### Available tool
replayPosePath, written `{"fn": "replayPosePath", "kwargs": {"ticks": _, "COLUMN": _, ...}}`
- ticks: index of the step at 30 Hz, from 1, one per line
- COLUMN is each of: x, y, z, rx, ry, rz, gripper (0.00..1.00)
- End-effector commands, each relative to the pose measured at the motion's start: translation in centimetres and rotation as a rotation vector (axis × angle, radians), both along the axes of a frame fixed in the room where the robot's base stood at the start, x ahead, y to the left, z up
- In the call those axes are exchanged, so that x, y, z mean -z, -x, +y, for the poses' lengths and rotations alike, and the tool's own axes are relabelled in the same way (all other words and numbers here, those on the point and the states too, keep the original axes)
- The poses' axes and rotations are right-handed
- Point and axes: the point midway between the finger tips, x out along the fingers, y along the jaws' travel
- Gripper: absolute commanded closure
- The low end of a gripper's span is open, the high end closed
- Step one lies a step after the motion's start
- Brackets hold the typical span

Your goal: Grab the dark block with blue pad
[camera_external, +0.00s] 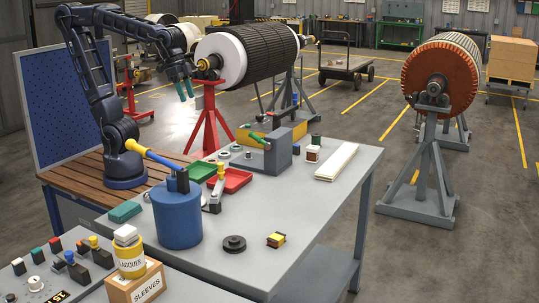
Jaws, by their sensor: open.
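A dark block with a blue top (76,270) sits among several similar dark blocks at the lower left. It best fits the dark block with blue pad, but it is too small to tell pad from knob. My gripper (185,90) has teal fingers pointing down, apart and empty. It is high in the air at the upper left, in front of the dark ribbed rotor, and well away from the block.
A blue drum (178,216), a lacquer jar (129,260) and a sleeves box (134,288) stand near the block. Red (232,180) and green (199,172) trays and a grey fixture (279,155) occupy the grey table (318,215). Its front right is mostly clear.

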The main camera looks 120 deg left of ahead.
Motion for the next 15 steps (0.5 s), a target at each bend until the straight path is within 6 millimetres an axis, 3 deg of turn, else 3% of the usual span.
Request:
{"fn": "replayPosePath", "kwargs": {"ticks": 7, "x": -0.1, "y": -6.2, "z": 5.1, "rx": -0.168, "ry": 0.036, "rz": 0.047, "gripper": 0.45}}
{"fn": "replayPosePath", "kwargs": {"ticks": 15, "x": 1.3, "y": -12.2, "z": 11.9, "rx": -0.350, "ry": 0.073, "rz": 0.093, "gripper": 0.45}}
